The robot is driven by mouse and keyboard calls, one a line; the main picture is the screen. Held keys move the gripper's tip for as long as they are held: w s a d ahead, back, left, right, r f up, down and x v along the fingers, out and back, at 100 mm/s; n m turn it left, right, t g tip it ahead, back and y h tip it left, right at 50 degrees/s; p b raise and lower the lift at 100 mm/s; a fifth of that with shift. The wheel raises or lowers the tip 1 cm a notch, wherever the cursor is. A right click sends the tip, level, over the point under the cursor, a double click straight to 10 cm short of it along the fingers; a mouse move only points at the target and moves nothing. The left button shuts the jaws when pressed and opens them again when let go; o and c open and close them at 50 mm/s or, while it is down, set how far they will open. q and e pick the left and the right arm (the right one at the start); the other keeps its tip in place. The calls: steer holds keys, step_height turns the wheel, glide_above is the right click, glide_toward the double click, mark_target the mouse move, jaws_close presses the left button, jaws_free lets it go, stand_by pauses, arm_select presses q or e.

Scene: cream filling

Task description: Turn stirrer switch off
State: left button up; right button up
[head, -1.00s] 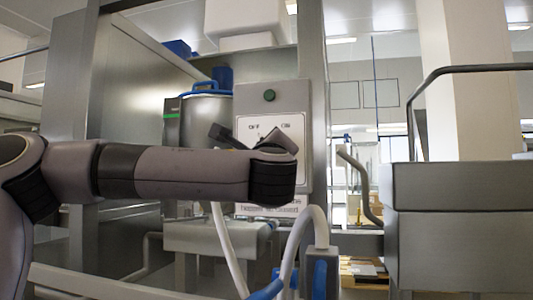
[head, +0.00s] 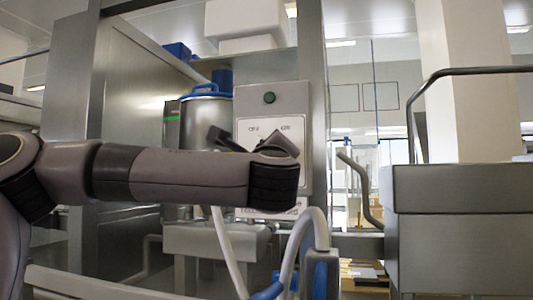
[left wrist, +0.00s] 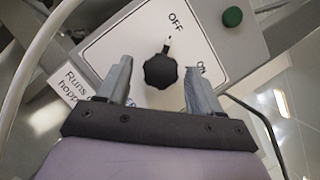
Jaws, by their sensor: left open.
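The stirrer switch is a black knob (left wrist: 160,72) on a white plate (left wrist: 122,48) marked OFF and ON in the left wrist view. Its pointer is directed toward the OFF mark. My left gripper (left wrist: 157,67) is open, with one finger on each side of the knob and gaps between the fingers and the knob. In the head view the grey control box (head: 296,98) stands upright behind my left arm, which hides the knob and most of the gripper. My right gripper is not in view.
A green button (head: 269,98) sits above the plate on the box. A pale hose (head: 295,240) curves up in front, below my arm. A steel cabinet (head: 460,220) with a rail stands at the right.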

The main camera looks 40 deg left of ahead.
arm_select(q)
steer(key=v, duration=0.5)
steer(key=shift+s+d+f+b, duration=0.1)
steer(key=shift+s+d+b, duration=0.15)
steer(key=shift+b, duration=0.1)
